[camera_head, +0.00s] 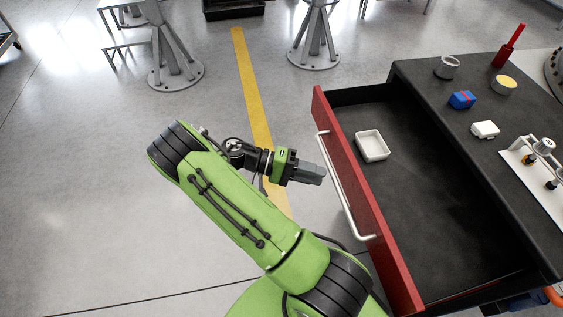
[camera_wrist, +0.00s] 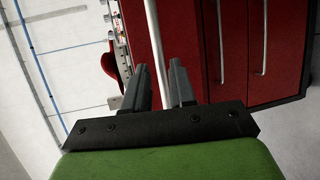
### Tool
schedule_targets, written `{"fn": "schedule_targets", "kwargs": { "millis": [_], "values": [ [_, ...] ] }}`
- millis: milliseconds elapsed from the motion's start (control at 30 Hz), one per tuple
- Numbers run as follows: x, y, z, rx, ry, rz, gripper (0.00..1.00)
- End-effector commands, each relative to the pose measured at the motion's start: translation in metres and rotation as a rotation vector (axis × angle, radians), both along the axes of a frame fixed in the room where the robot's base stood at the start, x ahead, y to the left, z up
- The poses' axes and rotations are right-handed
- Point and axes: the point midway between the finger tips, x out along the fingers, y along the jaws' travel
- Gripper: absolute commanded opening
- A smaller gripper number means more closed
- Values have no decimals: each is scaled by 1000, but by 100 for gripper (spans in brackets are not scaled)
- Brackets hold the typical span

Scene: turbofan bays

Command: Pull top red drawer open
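The top red drawer stands pulled well out of the black-topped cabinet, its red front (camera_head: 362,205) facing my arm. Its pale bar handle (camera_head: 347,195) runs along that front. My gripper (camera_head: 322,173) is beside the handle, with its fingers pointing at it and a small gap seeming to remain. In the wrist view the handle (camera_wrist: 153,35) runs lengthwise between the two dark fingers (camera_wrist: 162,75). The fingers are apart, with space visible between them, and they hold nothing that I can see.
A white tray (camera_head: 371,146) lies inside the drawer. Lower red drawers (camera_wrist: 240,50) show in the wrist view.

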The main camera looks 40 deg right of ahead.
Motion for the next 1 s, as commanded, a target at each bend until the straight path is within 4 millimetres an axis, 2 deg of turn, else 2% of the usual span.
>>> {"fn": "schedule_targets", "kwargs": {
  "millis": [33,200,400,1000],
  "values": [
    [12,10,5,-6,-2,7,25],
    [45,42,14,-8,0,6,25],
    [65,62,18,-6,2,0,25],
    [70,67,18,1,1,-2,25]
  ]
}}
